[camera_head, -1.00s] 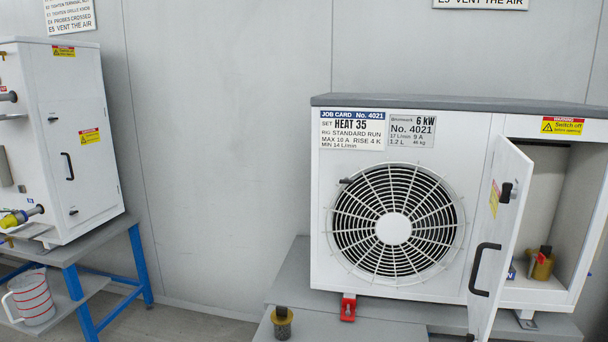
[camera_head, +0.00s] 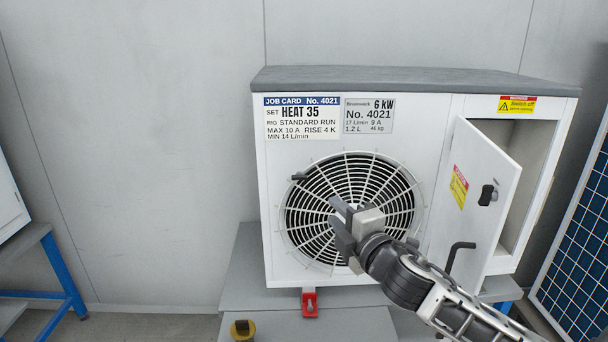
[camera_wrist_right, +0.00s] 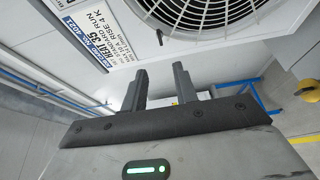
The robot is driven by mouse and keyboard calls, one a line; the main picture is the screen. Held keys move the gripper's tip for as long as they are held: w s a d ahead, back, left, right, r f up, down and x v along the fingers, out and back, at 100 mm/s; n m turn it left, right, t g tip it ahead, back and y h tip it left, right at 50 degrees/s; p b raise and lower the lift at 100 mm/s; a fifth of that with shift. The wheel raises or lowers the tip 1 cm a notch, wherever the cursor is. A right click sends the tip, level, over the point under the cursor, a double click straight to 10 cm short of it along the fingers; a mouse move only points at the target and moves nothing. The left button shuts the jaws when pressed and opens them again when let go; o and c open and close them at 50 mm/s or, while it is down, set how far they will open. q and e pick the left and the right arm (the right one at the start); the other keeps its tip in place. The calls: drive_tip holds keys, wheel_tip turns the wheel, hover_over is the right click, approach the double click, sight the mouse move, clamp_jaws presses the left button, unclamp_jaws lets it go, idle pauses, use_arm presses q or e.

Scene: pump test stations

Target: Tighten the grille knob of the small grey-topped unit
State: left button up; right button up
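The small grey-topped unit (camera_head: 410,80) is a white cabinet with a round fan grille (camera_head: 352,165) on its front. The grille knob (camera_head: 298,177) is a small dark handle at the grille's upper left rim. It also shows in the right wrist view (camera_wrist_right: 160,37), beyond the fingers. My right gripper (camera_head: 340,214) is in front of the grille's centre, to the right of and below the knob, and hides the hub. In the right wrist view its two fingers (camera_wrist_right: 160,72) are apart with nothing between them. My left gripper is not in view.
The unit's side door (camera_head: 482,190) stands open at the right, with a black handle (camera_head: 459,252). A red clamp (camera_head: 309,303) is under the unit's front edge. A blue-framed stand (camera_head: 68,275) is at the left.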

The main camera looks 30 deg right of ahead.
sight(301, 179)
drive_tip(key=w, duration=0.5)
drive_tip(key=w+d+p, duration=0.1)
drive_tip(key=w, duration=0.4)
drive_tip(key=w+d+p, duration=0.1)
drive_tip(key=w, duration=0.4)
drive_tip(key=shift+w+d, duration=0.25)
drive_tip(key=shift+w, duration=0.1)
clamp_jaws()
